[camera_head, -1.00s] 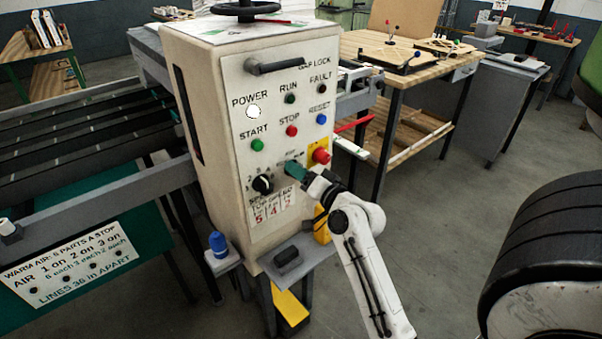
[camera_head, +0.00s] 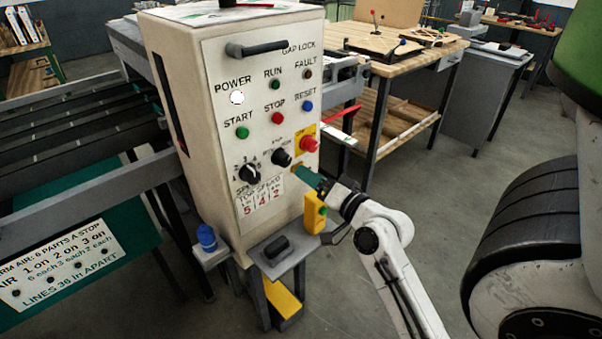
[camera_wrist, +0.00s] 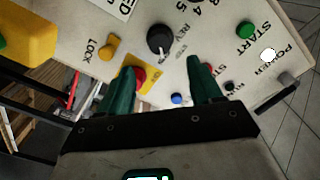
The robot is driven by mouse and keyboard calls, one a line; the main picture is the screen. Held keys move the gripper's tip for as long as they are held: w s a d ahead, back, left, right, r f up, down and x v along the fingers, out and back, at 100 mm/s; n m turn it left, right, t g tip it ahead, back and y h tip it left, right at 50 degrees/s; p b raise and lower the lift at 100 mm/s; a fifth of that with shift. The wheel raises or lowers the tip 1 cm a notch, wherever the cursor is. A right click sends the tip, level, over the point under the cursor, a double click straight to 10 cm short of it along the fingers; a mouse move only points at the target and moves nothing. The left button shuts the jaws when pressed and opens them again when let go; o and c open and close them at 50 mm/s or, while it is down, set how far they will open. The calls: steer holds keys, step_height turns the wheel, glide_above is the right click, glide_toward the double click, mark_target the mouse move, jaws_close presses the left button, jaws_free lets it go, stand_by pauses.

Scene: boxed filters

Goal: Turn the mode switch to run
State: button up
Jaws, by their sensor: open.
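The mode switch is a black knob (camera_head: 281,157) on the front of the cream control box (camera_head: 215,130), between the speed knob and the red stop button. It also shows in the wrist view (camera_wrist: 160,38), with "REV" lettering beside it. My gripper (camera_head: 308,177) has green fingers and is just below and to the right of the knob in the head view. In the wrist view my gripper (camera_wrist: 160,66) is open and empty, with the knob beyond the gap between its fingertips, apart from them.
A red mushroom button (camera_head: 309,144) on a yellow plate is close to my fingers. A numbered speed knob (camera_head: 250,173) is at the left. A yellow pendant (camera_head: 315,212) hangs below my gripper. A grey shelf (camera_head: 295,250) juts out below. The power lamp (camera_head: 237,98) is white.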

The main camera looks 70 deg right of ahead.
steer(key=shift+v, duration=0.9)
steer(key=w+a+f+n+g+y, duration=0.3)
steer(key=a+f+n+y, duration=0.1)
steer(key=a+f, duration=0.35)
steer(key=w+a+f+n+g+y, duration=0.25)
steer(key=a+f+n+y, duration=0.2)
steer(key=a+f, duration=0.3)
steer(key=s+a+f+n+g, duration=0.6)
steer(key=s+a+g, duration=0.2)
steer(key=a, duration=0.3)
steer(key=shift+a+f+g+y, duration=0.25)
steer(key=shift+a+g+y, duration=0.1)
steer(key=shift+y, duration=0.1)
steer(key=shift+s+n, duration=0.15)
steer(key=shift+n, duration=0.1)
steer(key=shift+c, duration=0.3)
